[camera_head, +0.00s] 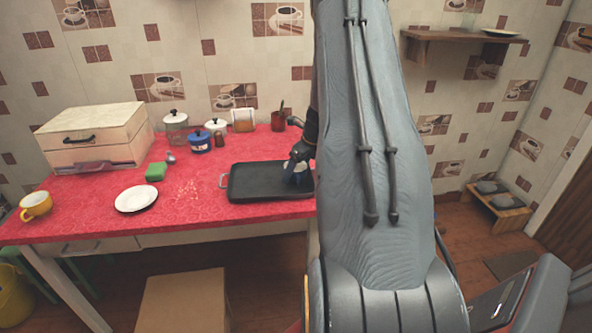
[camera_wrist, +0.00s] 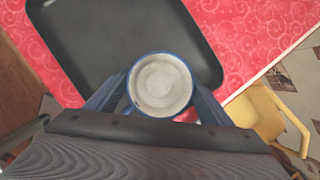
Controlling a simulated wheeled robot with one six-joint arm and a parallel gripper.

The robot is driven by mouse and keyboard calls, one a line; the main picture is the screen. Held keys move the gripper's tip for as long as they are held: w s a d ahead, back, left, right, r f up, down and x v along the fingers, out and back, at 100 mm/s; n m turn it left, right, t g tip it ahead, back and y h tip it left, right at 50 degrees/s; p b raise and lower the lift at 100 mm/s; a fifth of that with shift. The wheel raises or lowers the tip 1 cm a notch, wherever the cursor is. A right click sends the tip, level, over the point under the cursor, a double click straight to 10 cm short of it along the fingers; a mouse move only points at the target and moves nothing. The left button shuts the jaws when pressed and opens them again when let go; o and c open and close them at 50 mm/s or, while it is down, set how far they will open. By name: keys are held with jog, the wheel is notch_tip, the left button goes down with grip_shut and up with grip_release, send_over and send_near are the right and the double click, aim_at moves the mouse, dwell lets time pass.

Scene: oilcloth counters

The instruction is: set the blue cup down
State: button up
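The blue cup (camera_wrist: 161,84) shows from above in the wrist view, with a blue rim and a pale inside. My gripper (camera_wrist: 157,98) has one finger on each side of it and appears shut on it. In the head view my gripper (camera_head: 299,158) is over the right end of the black tray (camera_head: 250,186), and a small part of the blue cup (camera_head: 298,175) shows beneath it. My arm hides part of this. The tray also shows in the wrist view (camera_wrist: 90,45), beneath and beyond the cup. I cannot tell whether the cup touches the tray.
The red-covered counter (camera_head: 95,198) holds a white plate (camera_head: 136,198), a yellow cup (camera_head: 36,205), a green sponge (camera_head: 156,172), a blue pot (camera_head: 199,143) and a wooden bread box (camera_head: 95,136). Red cloth is bare left of the tray. A yellow chair (camera_wrist: 262,108) stands beside the counter.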

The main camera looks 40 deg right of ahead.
jog(key=shift+o, duration=0.9)
jog(key=shift+r, duration=0.25)
jog(key=b+v, duration=0.2)
jog(key=v, duration=0.9)
jog(key=s+a+r+n+g, duration=0.1)
jog(key=s+a+n, duration=0.1)
jog(key=a+n, duration=0.8)
jog(key=s+a+r+n+g, duration=0.1)
jog(key=s+a+n, duration=0.3)
jog(key=a, duration=0.9)
jog(key=s+a+f+n+g+h, duration=0.1)
jog(key=s+a+n, duration=1.3)
jog(key=n, duration=0.5)
jog(key=a, duration=0.2)
jog(key=shift+a+f+g, duration=0.15)
jog(key=shift+a+g, duration=0.15)
jog(key=shift+g, duration=0.1)
